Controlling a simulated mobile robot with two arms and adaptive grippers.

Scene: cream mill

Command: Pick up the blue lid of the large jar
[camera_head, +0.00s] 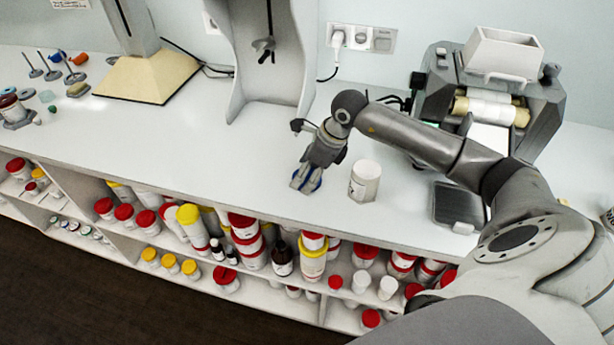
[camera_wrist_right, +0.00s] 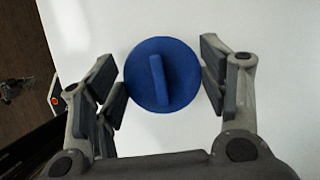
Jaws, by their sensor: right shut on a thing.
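The blue lid (camera_wrist_right: 150,78) is a round disc with a raised bar across its top, seen between the fingers in the right wrist view. In the head view, only a bit of its blue edge (camera_head: 315,184) shows past the fingers. My right gripper (camera_head: 305,180) points down over the front part of the white counter and is shut on the lid, with one finger (camera_wrist_right: 213,72) on each side. Whether the lid rests on the counter or is just above it, I cannot tell. A white jar (camera_head: 364,182) stands upright right of the gripper. My left gripper is not in view.
A grey machine with rollers and a white hopper (camera_head: 503,52) stands at the back right. A flat grey scale (camera_head: 457,205) lies right of the jar. A stand (camera_head: 150,78) is at the back left. Shelves under the counter (camera_head: 190,160) hold many jars. The counter left of the gripper is clear.

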